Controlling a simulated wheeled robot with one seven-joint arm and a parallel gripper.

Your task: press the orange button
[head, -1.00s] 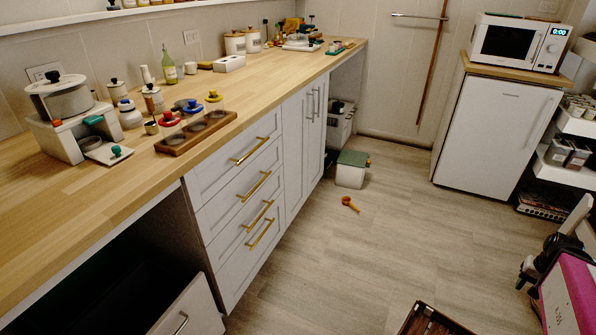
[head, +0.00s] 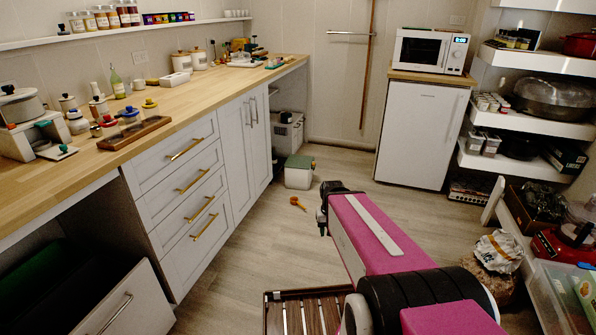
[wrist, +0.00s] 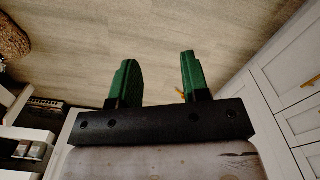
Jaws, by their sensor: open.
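A white appliance (head: 30,137) with a pot on it stands on the wooden counter at the left of the head view. A small orange-red button (head: 11,126) shows on its front left corner; it is small and its exact colour is hard to tell. A teal piece (head: 43,124) sits to the right of it. My gripper (wrist: 156,65) shows in the wrist view with two green fingers apart and nothing between them. It points at bare floor, well away from the counter and appliance. In the head view my pink arm reaches forward over the floor.
A wooden tray (head: 134,134) and several lidded jars stand beside the appliance. An orange scoop (head: 296,202) and a white bin (head: 299,178) are on the floor. A slatted crate (head: 309,292) lies in front. Shelves and a clear box crowd the right; mid-floor is free.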

